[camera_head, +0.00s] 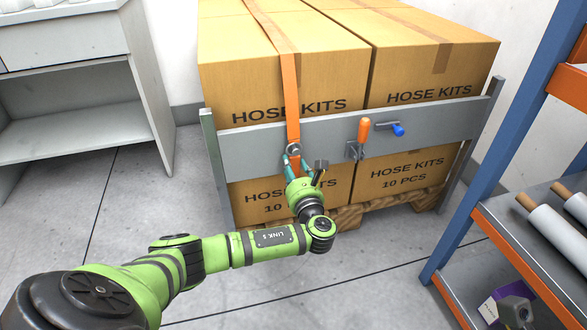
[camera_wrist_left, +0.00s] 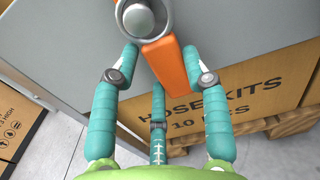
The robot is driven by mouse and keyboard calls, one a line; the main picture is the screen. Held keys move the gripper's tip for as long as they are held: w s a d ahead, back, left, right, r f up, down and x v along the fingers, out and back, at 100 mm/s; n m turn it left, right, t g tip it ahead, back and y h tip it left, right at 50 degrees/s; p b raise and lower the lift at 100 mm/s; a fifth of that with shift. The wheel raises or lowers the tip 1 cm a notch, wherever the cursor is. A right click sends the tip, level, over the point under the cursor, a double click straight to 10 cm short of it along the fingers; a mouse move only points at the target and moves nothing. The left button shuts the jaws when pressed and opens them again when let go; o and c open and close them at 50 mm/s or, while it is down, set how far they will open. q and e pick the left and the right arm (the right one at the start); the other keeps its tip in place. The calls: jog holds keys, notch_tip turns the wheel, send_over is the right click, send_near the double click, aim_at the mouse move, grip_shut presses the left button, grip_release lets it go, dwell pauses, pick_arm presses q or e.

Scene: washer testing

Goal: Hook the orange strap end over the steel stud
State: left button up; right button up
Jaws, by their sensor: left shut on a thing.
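The orange strap (camera_head: 291,85) runs down over the box stack to the grey crossbar. Its orange end (camera_wrist_left: 172,65) hangs below the round steel stud (camera_wrist_left: 140,18) in the left wrist view. Orange shows on both sides of the stud there, and the stud's face is in front of it. I cannot tell if the strap fully encircles the stud. The stud also shows in the head view (camera_head: 293,149). My left gripper (camera_head: 292,161) is just below the stud, its teal fingers (camera_wrist_left: 167,78) closed about the strap end. My right gripper is not in view.
The grey crossbar (camera_head: 330,134) spans the front of the cardboard boxes (camera_head: 432,70) and carries a lever with an orange handle (camera_head: 364,130) and a blue knob (camera_head: 398,129). A blue and orange shelf rack (camera_head: 480,190) stands at right. Open floor (camera_head: 390,285) lies between.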

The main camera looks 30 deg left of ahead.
pick_arm(q)
jog(key=o, duration=1.4)
jog(key=v, duration=1.2)
